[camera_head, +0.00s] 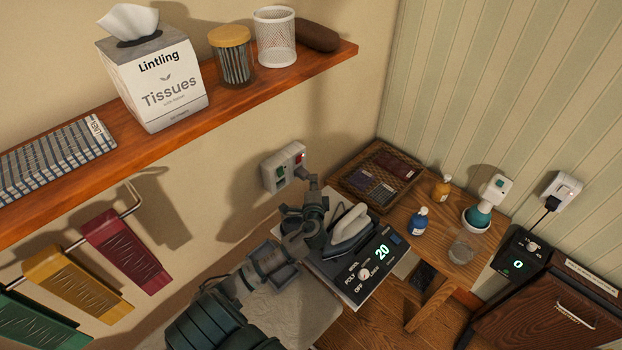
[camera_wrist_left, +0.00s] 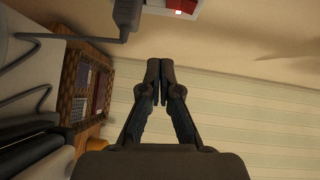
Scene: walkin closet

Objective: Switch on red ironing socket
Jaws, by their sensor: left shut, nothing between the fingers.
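The white double wall socket (camera_head: 284,166) sits on the beige wall, above the ironing station. It has a green switch (camera_head: 280,172) on its left part and a red switch (camera_head: 301,157) on its right part. In the left wrist view the red switch (camera_wrist_left: 183,5) shows at the top edge, with a small bright light by it, partly cut off. My left gripper (camera_head: 303,174) is just below and in front of the socket's right part. In the left wrist view its fingertips (camera_wrist_left: 160,64) are together and empty, apart from the switch. My right gripper is not in view.
An iron (camera_head: 349,226) stands on a unit (camera_head: 365,276) reading 20, close under my left arm. A wicker tray (camera_head: 352,181) and bottles stand on the wooden table (camera_head: 477,262). A shelf (camera_head: 222,103) with a tissue box (camera_head: 160,85) runs above left. A grey plug (camera_wrist_left: 127,14) hangs near the socket.

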